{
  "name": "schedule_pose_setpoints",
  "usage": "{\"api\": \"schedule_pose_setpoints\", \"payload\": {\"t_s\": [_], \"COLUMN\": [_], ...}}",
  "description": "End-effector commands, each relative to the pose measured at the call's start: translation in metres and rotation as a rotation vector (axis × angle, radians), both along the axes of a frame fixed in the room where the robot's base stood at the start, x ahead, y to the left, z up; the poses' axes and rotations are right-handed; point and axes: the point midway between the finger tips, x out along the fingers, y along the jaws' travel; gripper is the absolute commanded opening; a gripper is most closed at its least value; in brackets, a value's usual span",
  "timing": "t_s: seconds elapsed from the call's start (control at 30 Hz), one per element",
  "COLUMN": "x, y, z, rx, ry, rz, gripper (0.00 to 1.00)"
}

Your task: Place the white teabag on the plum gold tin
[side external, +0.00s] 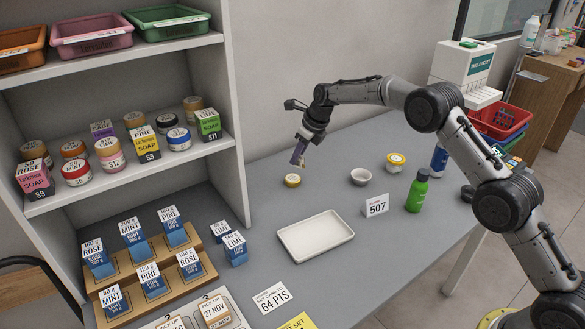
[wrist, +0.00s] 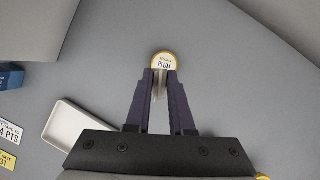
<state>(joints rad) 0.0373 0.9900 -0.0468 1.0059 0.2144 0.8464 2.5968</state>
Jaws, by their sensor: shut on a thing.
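The plum gold tin (side external: 292,180) stands on the grey counter near the back wall. In the wrist view its white lid label reads "PLUM" (wrist: 165,63), just beyond my fingertips. My gripper (side external: 299,161) points down above the tin, with a gap between them. In the wrist view my gripper's two dark fingers (wrist: 160,88) are close together on a thin pale thing, the white teabag (wrist: 159,87). The fingers hide most of the teabag, and it is very small in the side view.
A white tray (side external: 290,240) lies in front of the tin. The shelf unit (side external: 231,130) rises at left.

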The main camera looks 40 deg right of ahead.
Motion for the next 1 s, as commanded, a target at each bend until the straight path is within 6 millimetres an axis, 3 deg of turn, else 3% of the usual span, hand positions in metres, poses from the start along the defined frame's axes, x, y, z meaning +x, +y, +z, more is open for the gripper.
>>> {"api": "schedule_pose_setpoints", "payload": {"t_s": [0.2, 0.47, 0.7, 1.0], "x": [0.02, 0.027, 0.026, 0.026], "y": [0.0, 0.001, 0.0, 0.0], "z": [-0.022, -0.032, -0.06, -0.062], "rx": [0.0, 0.0, -0.001, 0.0], "ry": [-0.002, -0.001, -0.001, -0.002], "rz": [0.0, 0.0, 0.001, 0.0], "gripper": [0.0, 0.0, 0.0, 0.0]}}
